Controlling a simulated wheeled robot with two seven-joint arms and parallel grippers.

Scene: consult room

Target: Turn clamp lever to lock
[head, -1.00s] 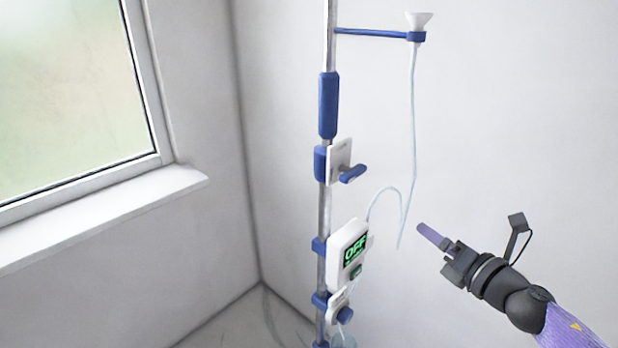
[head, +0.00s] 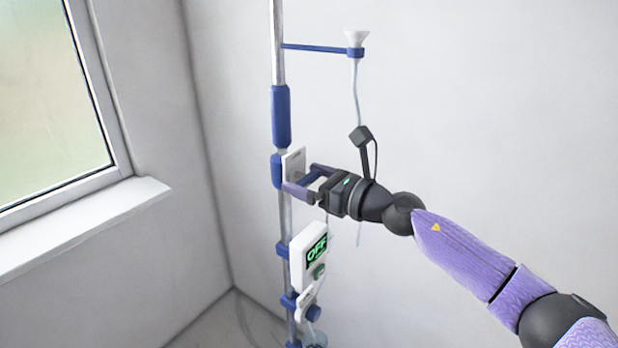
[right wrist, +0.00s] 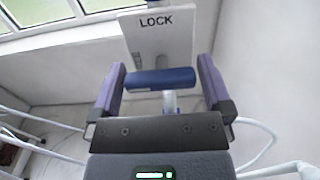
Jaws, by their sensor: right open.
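The clamp's white plate (head: 294,162) is on the pole, in the middle of the head view. In the right wrist view the plate (right wrist: 158,38) reads LOCK. The blue clamp lever (right wrist: 160,79) lies crosswise in that view, between the two fingers of my right gripper (right wrist: 162,88). The fingers stand apart at either end of the lever; whether one touches it I cannot tell. In the head view my right gripper (head: 303,183) is at the plate and hides most of the lever. My left gripper is not in view.
The pole (head: 277,60) carries a blue sleeve (head: 281,115) above the clamp and a box reading OFF (head: 309,256) below it. A blue side arm (head: 315,48) holds a funnel and thin tube. A window sill (head: 90,225) is at the left.

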